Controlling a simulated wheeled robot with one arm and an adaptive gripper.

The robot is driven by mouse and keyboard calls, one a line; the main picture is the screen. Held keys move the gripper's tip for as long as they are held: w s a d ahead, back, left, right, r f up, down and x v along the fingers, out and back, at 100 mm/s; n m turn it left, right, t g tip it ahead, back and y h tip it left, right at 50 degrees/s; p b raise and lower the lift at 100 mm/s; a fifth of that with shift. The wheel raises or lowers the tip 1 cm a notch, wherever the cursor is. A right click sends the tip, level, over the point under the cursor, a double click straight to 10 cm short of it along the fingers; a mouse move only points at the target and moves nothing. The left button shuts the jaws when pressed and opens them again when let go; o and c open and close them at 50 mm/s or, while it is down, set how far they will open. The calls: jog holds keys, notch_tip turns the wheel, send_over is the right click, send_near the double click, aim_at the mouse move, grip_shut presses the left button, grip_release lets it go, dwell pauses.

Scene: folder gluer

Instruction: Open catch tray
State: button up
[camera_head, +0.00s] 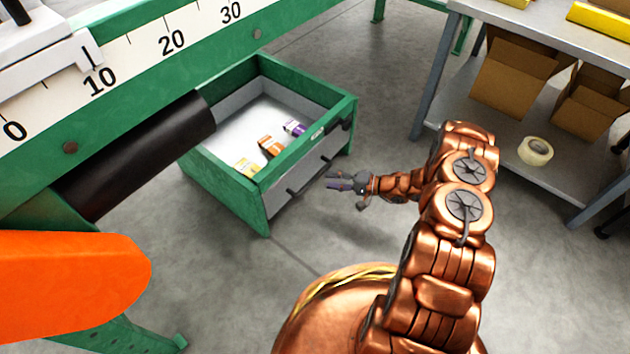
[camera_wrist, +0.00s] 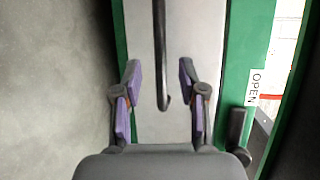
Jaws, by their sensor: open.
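The catch tray is a green-framed box with a grey inside and a grey front panel (camera_head: 300,187), under the machine in the head view. The front looks about flush with the green frame. A dark bar handle (camera_head: 309,174) runs along the front. My gripper (camera_head: 334,181) is open in front of it, near the handle's right part. In the wrist view the handle (camera_wrist: 160,60) lies between the two purple-padded fingers of my gripper (camera_wrist: 160,80), its hooked end showing. The fingers look apart from it on both sides.
An OPEN label (camera_wrist: 256,87) and a black latch-like piece (camera_wrist: 237,128) sit on the frame beside the front. Small cartons (camera_head: 270,146) lie in the tray. A bench (camera_head: 440,75) with cardboard boxes (camera_head: 520,75) and a tape roll (camera_head: 535,151) stands right. Floor before the tray is clear.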

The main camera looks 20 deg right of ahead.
aim_at(315, 177)
jog(key=b+x, duration=0.2)
jog(key=x, duration=0.4)
jog(key=shift+w+a, duration=0.1)
jog(key=shift+a, duration=0.15)
grip_shut()
dwell(0.5)
